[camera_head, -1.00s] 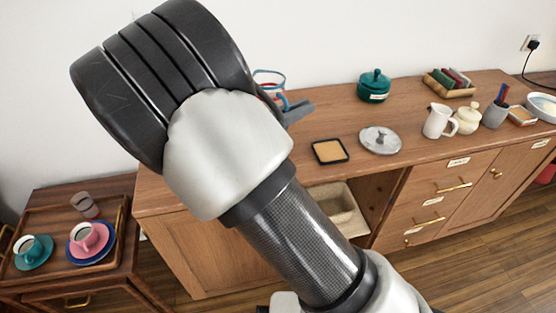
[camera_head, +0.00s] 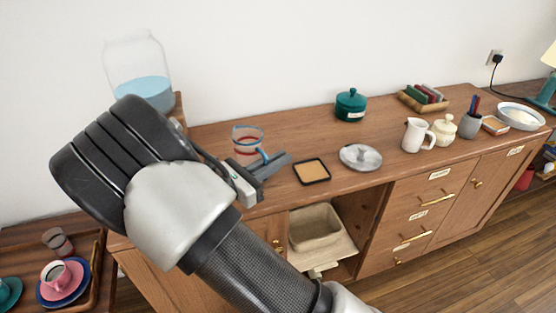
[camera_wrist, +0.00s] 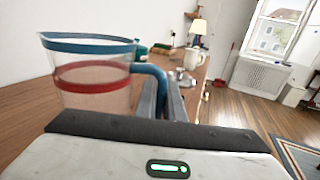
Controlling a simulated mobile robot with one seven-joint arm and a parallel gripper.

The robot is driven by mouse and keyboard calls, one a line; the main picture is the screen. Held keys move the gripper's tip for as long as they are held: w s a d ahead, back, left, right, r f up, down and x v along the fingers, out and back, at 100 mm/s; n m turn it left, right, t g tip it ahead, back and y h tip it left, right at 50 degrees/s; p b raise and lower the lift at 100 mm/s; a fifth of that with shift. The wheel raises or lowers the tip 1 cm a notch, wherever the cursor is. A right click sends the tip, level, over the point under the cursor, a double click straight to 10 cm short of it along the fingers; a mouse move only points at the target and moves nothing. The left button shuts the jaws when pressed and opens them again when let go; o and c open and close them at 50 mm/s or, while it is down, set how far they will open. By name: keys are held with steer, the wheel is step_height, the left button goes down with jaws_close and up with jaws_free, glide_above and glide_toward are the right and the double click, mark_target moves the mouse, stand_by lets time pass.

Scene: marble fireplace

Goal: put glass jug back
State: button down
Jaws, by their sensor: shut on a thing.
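The glass jug (camera_head: 247,140) is clear with a blue rim, a red band and a blue handle. In the head view it is at the left part of the sideboard top, partly hidden by my arm. In the wrist view the jug (camera_wrist: 92,82) stands upright at the left, its base hidden behind my gripper body. My gripper (camera_head: 272,166) has its fingers closed on the blue handle, also seen in the wrist view (camera_wrist: 162,98). I cannot tell whether the jug touches the wood.
On the sideboard (camera_head: 225,133) are a black-rimmed tan square (camera_head: 311,170), a grey lid (camera_head: 360,157), a teal pot (camera_head: 351,105) and a white pitcher (camera_head: 417,135). A large jar of blue liquid (camera_head: 142,90) stands behind my arm. Bare wood lies between jug and pot.

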steer(key=c, duration=1.9)
jaws_free()
steer(key=shift+f, duration=0.1)
steer(key=shift+o, duration=0.2)
steer(key=shift+s+a+r, duration=0.1)
steer(key=shift+r, duration=0.1)
steer(key=p+v, duration=0.1)
steer(key=v, duration=1)
steer(key=shift+s+a, duration=0.25)
steer(key=shift+a, duration=0.1)
